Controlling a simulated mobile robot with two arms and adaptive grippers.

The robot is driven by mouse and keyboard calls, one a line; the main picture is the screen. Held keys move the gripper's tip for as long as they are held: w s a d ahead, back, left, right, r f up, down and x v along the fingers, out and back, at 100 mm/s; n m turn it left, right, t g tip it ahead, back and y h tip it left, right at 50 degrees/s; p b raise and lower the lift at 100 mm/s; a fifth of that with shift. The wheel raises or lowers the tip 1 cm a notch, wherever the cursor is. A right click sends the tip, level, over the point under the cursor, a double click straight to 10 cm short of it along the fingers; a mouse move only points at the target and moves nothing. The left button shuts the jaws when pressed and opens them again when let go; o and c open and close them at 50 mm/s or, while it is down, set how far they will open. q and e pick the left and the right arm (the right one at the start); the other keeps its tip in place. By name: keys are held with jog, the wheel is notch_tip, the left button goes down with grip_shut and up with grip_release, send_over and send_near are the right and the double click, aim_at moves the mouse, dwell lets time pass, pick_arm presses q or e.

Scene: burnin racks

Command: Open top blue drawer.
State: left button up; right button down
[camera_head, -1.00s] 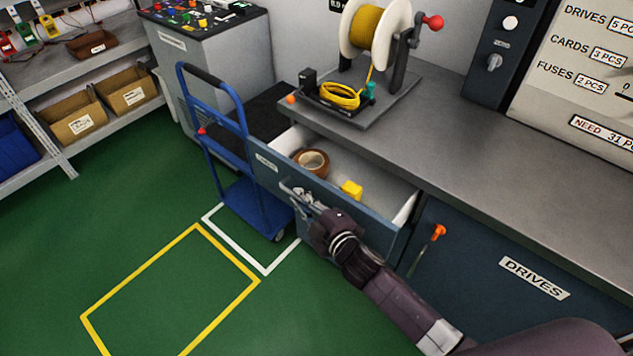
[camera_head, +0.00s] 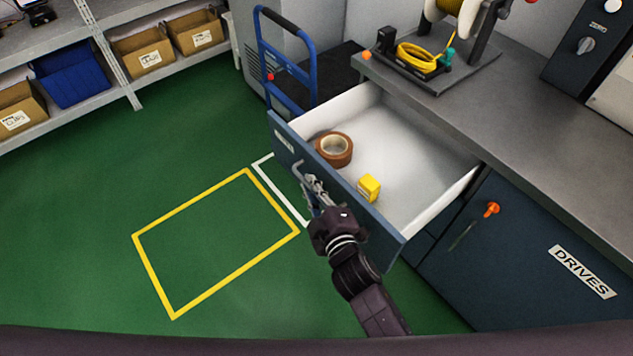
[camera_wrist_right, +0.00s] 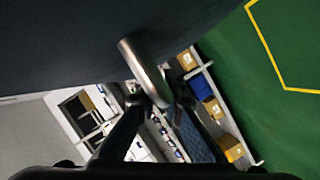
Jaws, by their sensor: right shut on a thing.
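The top blue drawer (camera_head: 370,215) stands pulled well out from under the grey workbench. Its white inside shows, with a brown tape roll (camera_head: 334,149) and a small yellow block (camera_head: 369,187) near the front panel. My right gripper (camera_head: 309,182) is at the front of the drawer, shut on the metal bar handle (camera_head: 298,172). In the right wrist view the handle (camera_wrist_right: 146,70) runs between the fingers of my right gripper (camera_wrist_right: 155,105), close to the dark drawer front. My left gripper is not in view.
A blue cart (camera_head: 288,75) stands behind the drawer's left side. A cabinet marked DRIVES (camera_head: 540,265) with an orange latch is at right. A cable spool stand (camera_head: 430,75) sits on the bench. The green floor before the drawer is clear.

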jog(key=c, duration=2.3)
grip_release()
jog(key=v, duration=1.2)
jog(key=shift+s+a, duration=0.1)
